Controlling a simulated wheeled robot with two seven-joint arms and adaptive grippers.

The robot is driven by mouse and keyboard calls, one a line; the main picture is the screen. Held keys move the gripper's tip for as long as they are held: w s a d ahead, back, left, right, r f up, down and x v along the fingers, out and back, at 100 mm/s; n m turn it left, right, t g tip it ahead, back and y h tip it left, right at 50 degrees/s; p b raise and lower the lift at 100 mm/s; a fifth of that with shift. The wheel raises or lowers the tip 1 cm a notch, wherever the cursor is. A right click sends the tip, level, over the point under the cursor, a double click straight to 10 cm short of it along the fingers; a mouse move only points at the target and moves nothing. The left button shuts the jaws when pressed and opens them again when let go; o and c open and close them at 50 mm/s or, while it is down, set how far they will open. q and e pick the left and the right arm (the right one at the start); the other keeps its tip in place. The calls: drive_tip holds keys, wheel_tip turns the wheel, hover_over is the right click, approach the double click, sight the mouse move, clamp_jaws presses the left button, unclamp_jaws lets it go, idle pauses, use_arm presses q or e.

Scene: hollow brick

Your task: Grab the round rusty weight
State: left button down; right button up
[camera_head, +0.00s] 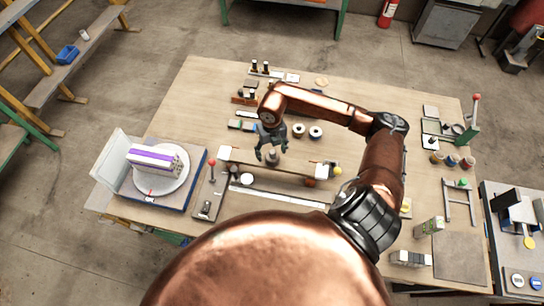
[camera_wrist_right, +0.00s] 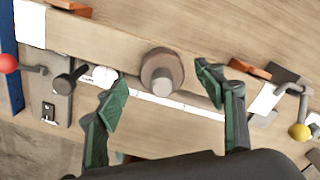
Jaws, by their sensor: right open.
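The round rusty weight (camera_head: 272,157) is a small brown knobbed cylinder on a long wooden board (camera_head: 300,166) above the workbench. In the right wrist view the weight (camera_wrist_right: 161,72) shows a round base with a paler grey-brown knob. My right gripper (camera_head: 270,150) is over the board, close to the weight. In its wrist view the right gripper (camera_wrist_right: 163,93) is open, with its green-padded fingers on either side of the weight's line. The weight appears just beyond the fingertips, and no contact shows. My left gripper is not in view.
Two dark-centred rolls (camera_head: 315,131) stand behind the board. A red-knobbed lever (camera_head: 212,163) is left of it, and a yellow knob (camera_head: 337,171) at its right end. A tray with a white round plate (camera_head: 172,195) stands at the left. The front bench is partly hidden by my body.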

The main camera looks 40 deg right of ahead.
drive_tip(key=shift+s+f, duration=0.1)
drive_tip(key=shift+f, duration=1.05)
drive_tip(key=c, duration=0.9)
drive_tip(key=shift+d, duration=0.1)
drive_tip(key=c, duration=0.8)
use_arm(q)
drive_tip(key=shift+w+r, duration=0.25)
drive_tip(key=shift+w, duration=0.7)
use_arm(e)
clamp_jaws()
drive_tip(key=shift+r, duration=0.1)
